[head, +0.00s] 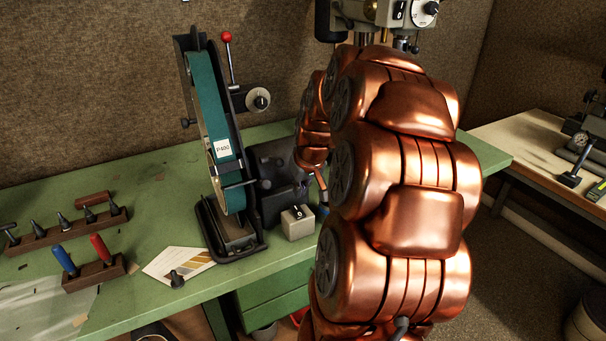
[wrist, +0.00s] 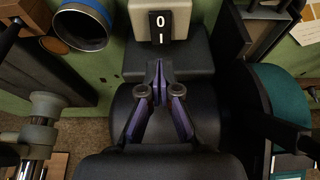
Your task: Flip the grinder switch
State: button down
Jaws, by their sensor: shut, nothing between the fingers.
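The grinder switch (head: 297,213) is a black rocker marked 0 and I on a small pale box at the foot of the belt grinder (head: 209,130). It also shows at the top of the wrist view (wrist: 160,27), with its box (wrist: 134,57) around it. I cannot tell which side is pressed. My gripper (wrist: 158,68) has purple fingers, shut and empty, with tips together. In the wrist view the tips lie just below the rocker, over the dark grinder body; the gap in depth is unclear. In the head view my arm hides most of the gripper.
The grinder's teal belt (wrist: 264,110) stands right of my fingers in the wrist view. A blue-rimmed container (wrist: 82,28) is at upper left. Tool racks (head: 68,230) and a card (head: 178,263) lie on the green bench (head: 155,205). A drill-like machine (head: 385,12) stands behind my arm.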

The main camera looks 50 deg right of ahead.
aim_at(300, 213)
jog(key=shift+s+p+x, duration=0.15)
jog(key=shift+p+x, duration=0.35)
jog(key=shift+x, duration=0.85)
jog(key=shift+s+p+x, duration=0.15)
jog(key=shift+p+x, duration=0.3)
jog(key=shift+x, duration=0.9)
jog(key=shift+a+f, duration=0.1)
jog(key=shift+f, duration=0.15)
jog(key=shift+w+f+g+b, duration=0.15)
jog(key=shift+f+g+b, duration=0.2)
jog(key=shift+b, duration=0.15)
jog(key=shift+g, duration=0.25)
jog(key=shift+f, duration=0.1)
jog(key=shift+s+a+f+b, duration=0.1)
jog(key=shift+s+a+b, duration=0.05)
jog(key=shift+s+b, duration=0.25)
jog(key=shift+s+a, duration=0.15)
jog(key=shift+s, duration=0.3)
